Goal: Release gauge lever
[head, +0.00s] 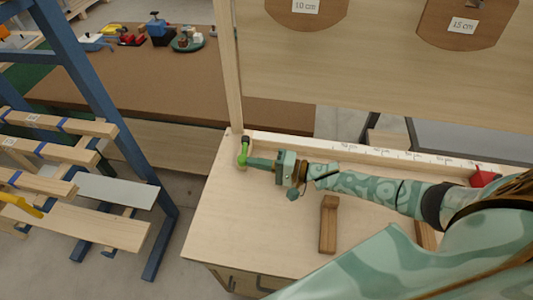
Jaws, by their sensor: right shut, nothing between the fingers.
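A bright green lever (242,153) with a dark upper end stands at the left end of a pale measuring rail (345,150) on the wooden bench. My right arm reaches in from the right along the rail. Its gripper (254,162) is shut and empty, with its tips right beside the lever. I cannot tell whether they touch it. My left gripper is not in view.
A wooden block (328,224) lies on the bench top (225,215). A red block (484,178) sits at the rail's right end. A blue rack with boards (100,228) stands at left. A tall panel (370,75) rises behind the rail.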

